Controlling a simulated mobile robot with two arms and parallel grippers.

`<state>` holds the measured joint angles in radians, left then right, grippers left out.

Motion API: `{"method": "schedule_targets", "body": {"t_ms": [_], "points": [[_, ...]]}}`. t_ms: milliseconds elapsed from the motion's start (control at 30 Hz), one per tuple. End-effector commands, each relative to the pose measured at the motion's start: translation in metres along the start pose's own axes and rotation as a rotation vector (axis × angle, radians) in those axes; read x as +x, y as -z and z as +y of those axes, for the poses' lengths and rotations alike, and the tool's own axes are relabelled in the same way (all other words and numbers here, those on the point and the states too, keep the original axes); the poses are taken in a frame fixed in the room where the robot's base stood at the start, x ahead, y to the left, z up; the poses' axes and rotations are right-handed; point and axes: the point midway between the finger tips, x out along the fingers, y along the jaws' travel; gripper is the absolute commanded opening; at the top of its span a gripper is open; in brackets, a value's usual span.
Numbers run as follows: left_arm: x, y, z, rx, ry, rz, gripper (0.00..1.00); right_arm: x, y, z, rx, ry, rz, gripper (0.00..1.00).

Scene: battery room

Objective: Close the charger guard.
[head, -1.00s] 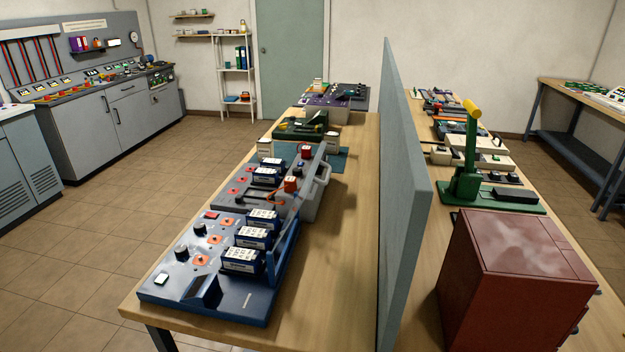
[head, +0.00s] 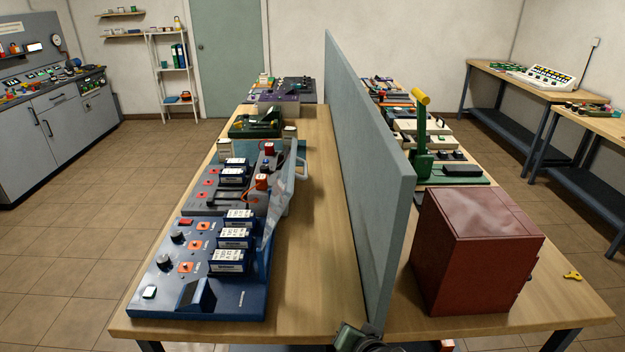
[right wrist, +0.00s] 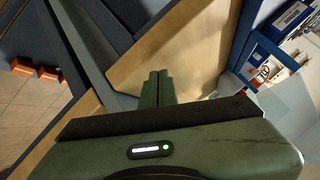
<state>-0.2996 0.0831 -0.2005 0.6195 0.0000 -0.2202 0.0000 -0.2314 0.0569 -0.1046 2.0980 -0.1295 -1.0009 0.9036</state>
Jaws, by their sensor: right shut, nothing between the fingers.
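The blue charger (head: 205,307) sits at the near left end of the bench, with several blue-and-white batteries along its right side. Its guard (head: 271,215), a clear panel, stands raised along the charger's right edge, tilted outward; it is open. In the right wrist view my right gripper (right wrist: 158,76) is shut and empty, with bare bench wood beyond its fingertips. A blue frame and a battery (right wrist: 292,16) show at the upper right there, apart from the fingers. A green part of my right arm shows at the bottom edge of the head view. My left gripper is not in view.
A tall grey partition (head: 372,190) runs along the bench, right of the charger. Bare wood (head: 318,265) lies between them. A grey charger (head: 200,200) and a green device (head: 255,128) stand behind. A dark red cabinet (head: 475,250) stands right of the partition.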

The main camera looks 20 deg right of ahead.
Motion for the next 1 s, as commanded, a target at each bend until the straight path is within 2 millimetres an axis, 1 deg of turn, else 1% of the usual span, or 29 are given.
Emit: {"method": "schedule_targets", "body": {"t_ms": [33,167,267,367,400,467,500,567,600,700,800,867,1000], "points": [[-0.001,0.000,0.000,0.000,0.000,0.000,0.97,0.002,0.008,-0.007,0.034,0.016,0.020,0.00],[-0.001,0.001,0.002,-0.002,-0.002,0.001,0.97,0.006,0.029,-0.025,0.141,0.065,0.073,0.00],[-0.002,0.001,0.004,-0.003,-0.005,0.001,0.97,0.009,0.051,-0.044,0.251,0.122,0.122,0.00],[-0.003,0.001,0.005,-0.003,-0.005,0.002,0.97,0.011,0.077,-0.068,0.383,0.200,0.174,0.00],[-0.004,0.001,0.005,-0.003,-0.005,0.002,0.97,0.010,0.090,-0.080,0.448,0.243,0.196,0.00],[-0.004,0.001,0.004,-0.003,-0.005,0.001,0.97,0.009,0.111,-0.099,0.553,0.315,0.225,0.00],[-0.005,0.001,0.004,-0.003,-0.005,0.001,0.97,0.006,0.127,-0.113,0.628,0.372,0.243,0.00],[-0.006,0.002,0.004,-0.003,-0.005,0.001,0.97,0.001,0.150,-0.135,0.744,0.465,0.261,0.00],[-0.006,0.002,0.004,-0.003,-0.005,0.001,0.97,-0.003,0.165,-0.149,0.818,0.528,0.268,0.00],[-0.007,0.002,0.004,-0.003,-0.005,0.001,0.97,-0.014,0.193,-0.176,0.963,0.658,0.264,0.00],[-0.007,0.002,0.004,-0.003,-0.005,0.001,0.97,-0.021,0.207,-0.190,1.040,0.732,0.253,0.00],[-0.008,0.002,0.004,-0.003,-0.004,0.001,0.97,-0.021,0.212,-0.195,1.061,0.751,0.248,0.00],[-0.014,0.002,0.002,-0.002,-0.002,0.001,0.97,-0.013,0.221,-0.203,1.067,0.757,0.247,0.00]]}}
